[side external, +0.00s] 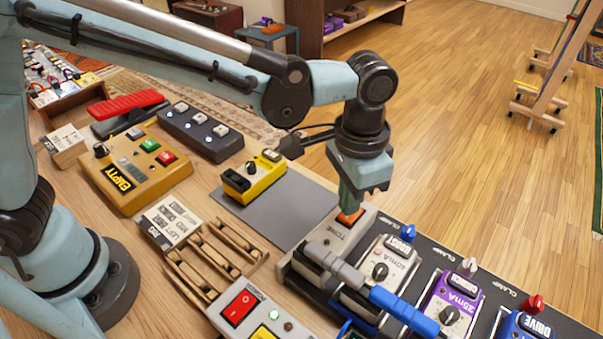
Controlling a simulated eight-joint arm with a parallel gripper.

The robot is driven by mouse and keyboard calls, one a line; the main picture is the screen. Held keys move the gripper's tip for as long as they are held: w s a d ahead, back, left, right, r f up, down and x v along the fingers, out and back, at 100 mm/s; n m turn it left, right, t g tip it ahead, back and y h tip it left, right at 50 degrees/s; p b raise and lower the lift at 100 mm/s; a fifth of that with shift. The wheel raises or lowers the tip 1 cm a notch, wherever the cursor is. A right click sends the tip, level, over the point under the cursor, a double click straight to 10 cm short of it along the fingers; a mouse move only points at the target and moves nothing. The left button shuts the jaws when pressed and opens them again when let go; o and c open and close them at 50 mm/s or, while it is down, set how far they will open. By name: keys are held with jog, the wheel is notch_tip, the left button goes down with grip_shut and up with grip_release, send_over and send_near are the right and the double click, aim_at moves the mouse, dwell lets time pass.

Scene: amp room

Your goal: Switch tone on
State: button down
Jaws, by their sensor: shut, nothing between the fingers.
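A grey unit labelled TONE (318,247) stands at the near left end of a dark board. The tips hide part of the switch. I cannot tell whether they touch it or which way it is set.
A blue-handled clamp (403,309) lies at the front of the TONE unit. White, purple (451,308) and blue pedals stand to the right. A yellow pedal (254,176) sits on a grey mat (285,208) with bare room. A red-switch box (241,306) is in front.

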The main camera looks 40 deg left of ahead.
jog(key=shift+f, duration=0.9)
dwell(0.6)
jog(key=shift+r, duration=3.5)
jog(key=s+a+n+t, duration=0.2)
jog(key=a+n+t, duration=0.1)
jog(key=a, duration=0.9)
jog(key=s+a+n+t, duration=0.3)
jog(key=a+t, duration=0.1)
jog(key=a, duration=0.9)
jog(key=shift+s+a, duration=0.2)
jog(key=shift+a, duration=0.05)
